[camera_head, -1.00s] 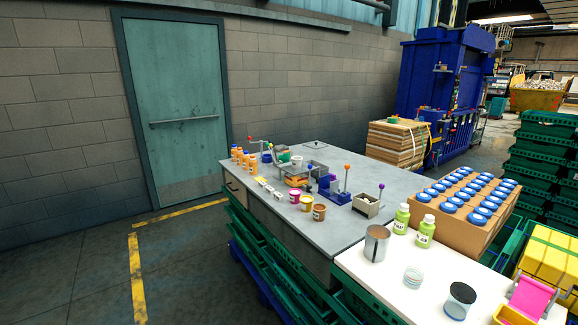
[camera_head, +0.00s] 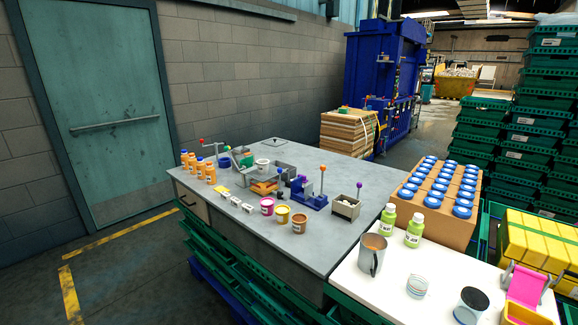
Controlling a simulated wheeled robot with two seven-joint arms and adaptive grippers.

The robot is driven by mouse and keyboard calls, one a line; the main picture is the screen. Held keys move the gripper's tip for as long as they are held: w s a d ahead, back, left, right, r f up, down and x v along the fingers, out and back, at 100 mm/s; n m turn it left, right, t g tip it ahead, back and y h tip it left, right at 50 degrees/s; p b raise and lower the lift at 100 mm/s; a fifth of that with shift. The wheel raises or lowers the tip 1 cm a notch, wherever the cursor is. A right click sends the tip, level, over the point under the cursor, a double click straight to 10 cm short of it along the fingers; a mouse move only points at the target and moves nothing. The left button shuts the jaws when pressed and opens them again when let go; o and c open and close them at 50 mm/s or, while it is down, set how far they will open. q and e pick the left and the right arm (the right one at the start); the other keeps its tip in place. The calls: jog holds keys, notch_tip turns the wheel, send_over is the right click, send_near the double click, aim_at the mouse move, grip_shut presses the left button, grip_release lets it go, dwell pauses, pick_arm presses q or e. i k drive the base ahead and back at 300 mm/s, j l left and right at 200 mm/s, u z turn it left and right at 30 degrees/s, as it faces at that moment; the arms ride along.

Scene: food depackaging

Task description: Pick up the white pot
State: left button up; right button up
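A small white pot (camera_head: 262,164) appears among the tools at the middle of the grey table (camera_head: 340,165). It is small in the view and partly crowded by nearby fixtures, so its details are hard to tell. A magenta pot (camera_head: 267,206), a yellow pot (camera_head: 283,214) and a brown pot (camera_head: 300,223) stand in a row near the table's front edge. Neither of my grippers shows in the head view.
Orange bottles (camera_head: 197,166) stand at the table's left end. A blue lever fixture (camera_head: 309,200) and a grey box (camera_head: 346,207) stand right of the pots. A white worktop (camera_head: 385,282) holds a metal jug (camera_head: 371,254) and green bottles (camera_head: 414,230). Floor at left is clear.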

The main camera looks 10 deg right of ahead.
aim_at(263, 164)
jog(key=i+j+z, duration=0.2)
jog(key=z, duration=0.25)
jog(key=i+j+z, duration=0.2)
jog(key=z, duration=0.25)
jog(key=i+j+z, duration=0.15)
jog(key=j+z, duration=0.15)
jog(key=i+j+z, duration=0.1)
jog(key=j+z, duration=0.25)
